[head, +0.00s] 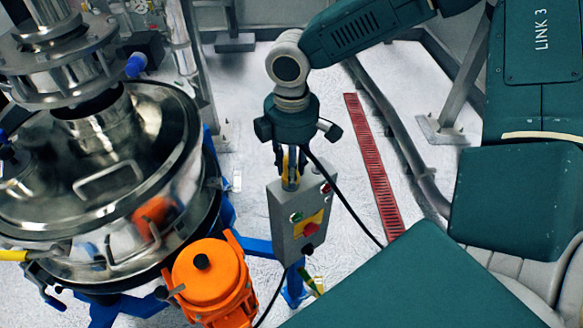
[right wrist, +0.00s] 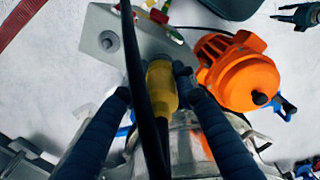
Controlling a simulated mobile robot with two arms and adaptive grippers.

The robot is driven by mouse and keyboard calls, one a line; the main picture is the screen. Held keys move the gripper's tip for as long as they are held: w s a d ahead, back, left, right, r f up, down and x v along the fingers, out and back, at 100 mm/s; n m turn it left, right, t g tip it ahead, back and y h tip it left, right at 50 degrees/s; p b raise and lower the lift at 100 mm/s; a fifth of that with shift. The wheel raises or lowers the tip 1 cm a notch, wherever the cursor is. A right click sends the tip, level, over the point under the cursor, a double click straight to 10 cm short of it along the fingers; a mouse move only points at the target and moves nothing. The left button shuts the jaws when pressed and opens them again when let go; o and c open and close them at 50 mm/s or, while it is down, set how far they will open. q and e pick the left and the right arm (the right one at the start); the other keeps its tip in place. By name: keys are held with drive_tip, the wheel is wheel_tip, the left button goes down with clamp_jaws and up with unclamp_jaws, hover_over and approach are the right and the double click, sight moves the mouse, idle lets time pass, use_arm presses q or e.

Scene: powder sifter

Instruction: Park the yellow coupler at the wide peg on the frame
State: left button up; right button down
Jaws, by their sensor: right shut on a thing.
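My right gripper (head: 290,186) points down in the head view, just above the top of a grey control box (head: 285,228). It is shut on the yellow coupler (right wrist: 162,86), which sits between the two fingers in the right wrist view. A black cable (right wrist: 138,70) crosses in front of the coupler and hides part of it. In the head view the fingers mostly hide the coupler. The wide peg cannot be clearly made out. A dark gripper-like shape, probably my left gripper (right wrist: 298,15), shows small at the upper right of the wrist view; its jaw state is unclear.
A large steel vessel (head: 165,128) fills the left. An orange motor (head: 210,278) stands left of the box, near blue frame parts (head: 294,290). A yellow fitting (head: 12,255) is at the left edge. Pale floor (head: 335,115) with a red grating (head: 375,165) lies to the right.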

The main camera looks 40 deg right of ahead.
drive_tip(key=shift+f+b, duration=0.3)
drive_tip(key=shift+f, duration=0.2)
drive_tip(key=c, duration=1.3)
unclamp_jaws()
drive_tip(key=shift+r, duration=0.1)
wheel_tip(320, 180, up, 12)
drive_tip(key=shift+f, duration=0.1)
